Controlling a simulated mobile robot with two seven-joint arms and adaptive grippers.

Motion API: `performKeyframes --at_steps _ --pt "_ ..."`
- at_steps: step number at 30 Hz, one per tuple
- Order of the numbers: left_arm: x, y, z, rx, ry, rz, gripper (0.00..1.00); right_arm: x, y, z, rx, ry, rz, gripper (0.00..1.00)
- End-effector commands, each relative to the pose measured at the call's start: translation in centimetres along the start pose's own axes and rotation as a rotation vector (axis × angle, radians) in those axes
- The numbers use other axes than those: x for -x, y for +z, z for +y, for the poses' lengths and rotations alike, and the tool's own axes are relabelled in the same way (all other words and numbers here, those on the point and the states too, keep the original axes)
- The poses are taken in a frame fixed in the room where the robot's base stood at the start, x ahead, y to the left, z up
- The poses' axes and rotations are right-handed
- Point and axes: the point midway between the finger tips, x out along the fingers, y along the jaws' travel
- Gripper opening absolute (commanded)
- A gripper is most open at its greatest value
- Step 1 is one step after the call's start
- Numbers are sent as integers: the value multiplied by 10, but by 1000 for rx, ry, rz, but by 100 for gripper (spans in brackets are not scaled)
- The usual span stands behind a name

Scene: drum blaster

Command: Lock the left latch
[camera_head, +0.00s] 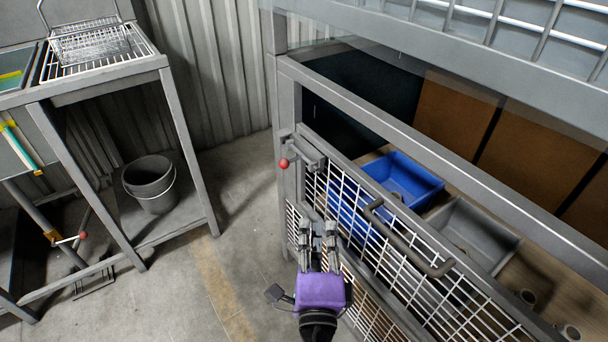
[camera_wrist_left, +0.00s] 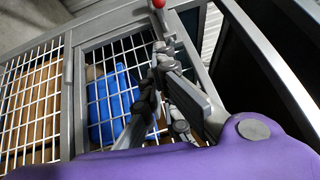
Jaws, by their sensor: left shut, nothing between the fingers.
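The left latch (camera_head: 312,150) is a grey metal piece with a red ball knob (camera_head: 284,163), at the upper left corner of the mesh gate (camera_head: 390,262). The knob sticks out to the left of the post. In the left wrist view a red knob (camera_wrist_left: 158,4) shows at the top edge, beyond the fingers. My left gripper (camera_head: 318,232), with a purple body, is shut and empty in front of the mesh, below and slightly right of the latch. It appears apart from the knob. In the left wrist view its dark fingers (camera_wrist_left: 165,92) hide part of the mesh. My right gripper is not in view.
A blue bin (camera_head: 405,178) and a grey bin (camera_head: 470,232) sit behind the gate. A curved handle (camera_head: 408,243) runs along the gate. A grey frame rail (camera_head: 430,150) passes above. A metal stand (camera_head: 180,140) with a bucket (camera_head: 150,184) is at left, with open floor between.

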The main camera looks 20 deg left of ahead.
Motion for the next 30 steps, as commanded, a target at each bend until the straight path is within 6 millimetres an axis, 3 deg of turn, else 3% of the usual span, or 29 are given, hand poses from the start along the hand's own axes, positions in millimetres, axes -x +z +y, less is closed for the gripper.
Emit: performKeyframes --at_steps 12,17,30 --pt "0 4 -4 -41 -17 -17 0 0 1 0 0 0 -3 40" --pt "-9 5 -4 -41 -19 -18 0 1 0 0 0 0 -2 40" --pt "-96 5 -7 -40 -19 -17 0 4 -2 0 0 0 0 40"
